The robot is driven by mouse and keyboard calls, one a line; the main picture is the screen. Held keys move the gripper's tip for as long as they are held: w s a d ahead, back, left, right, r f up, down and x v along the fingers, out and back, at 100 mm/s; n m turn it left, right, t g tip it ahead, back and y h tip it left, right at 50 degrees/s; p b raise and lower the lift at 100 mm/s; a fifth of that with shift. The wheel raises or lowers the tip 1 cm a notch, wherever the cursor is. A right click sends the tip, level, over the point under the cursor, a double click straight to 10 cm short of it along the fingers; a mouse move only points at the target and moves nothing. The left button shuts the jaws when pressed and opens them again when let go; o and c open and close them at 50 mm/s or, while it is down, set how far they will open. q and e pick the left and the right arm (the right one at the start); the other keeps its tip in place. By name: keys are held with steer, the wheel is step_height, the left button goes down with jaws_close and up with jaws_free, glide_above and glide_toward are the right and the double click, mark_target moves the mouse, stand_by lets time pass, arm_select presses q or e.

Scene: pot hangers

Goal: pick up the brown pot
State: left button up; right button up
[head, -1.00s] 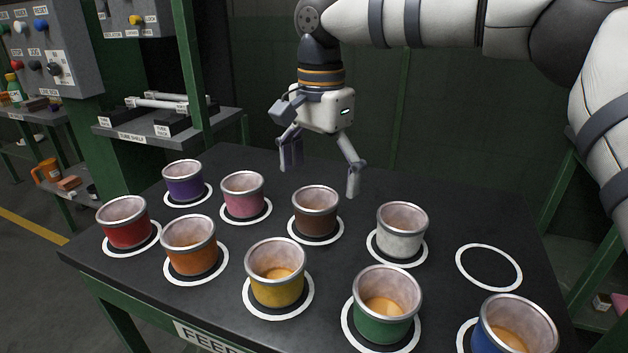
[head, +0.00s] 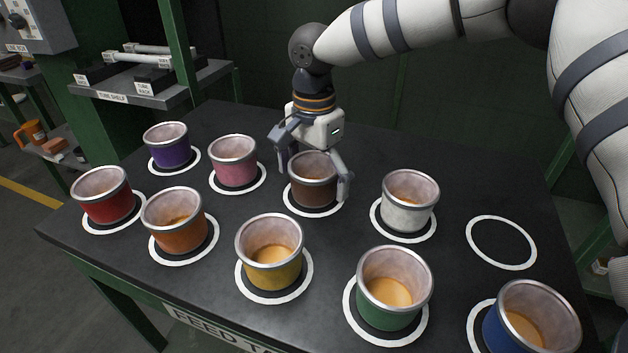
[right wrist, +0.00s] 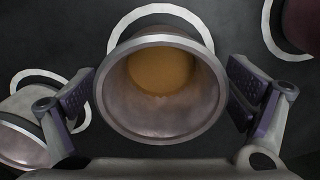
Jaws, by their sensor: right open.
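The brown pot (head: 313,191) stands upright on a white-ringed spot at the back middle of the dark table. It has a metal rim and a pale inside. My right gripper (head: 315,180) is open, with its fingers on the left and right sides of the pot. In the right wrist view the pot (right wrist: 162,95) sits between the two finger pads of the gripper (right wrist: 165,98), its mouth facing the camera. Small dark gaps show between pads and rim, most clearly on the left. My left gripper is not in view.
The pink pot (head: 234,171) stands left of the brown one and the white pot (head: 407,213) right. The yellow pot (head: 271,268) and green pot (head: 388,307) are nearer the front. An empty white ring (head: 501,242) lies on the right of the table (head: 455,285).

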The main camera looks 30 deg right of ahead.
steer(key=c, duration=1.4)
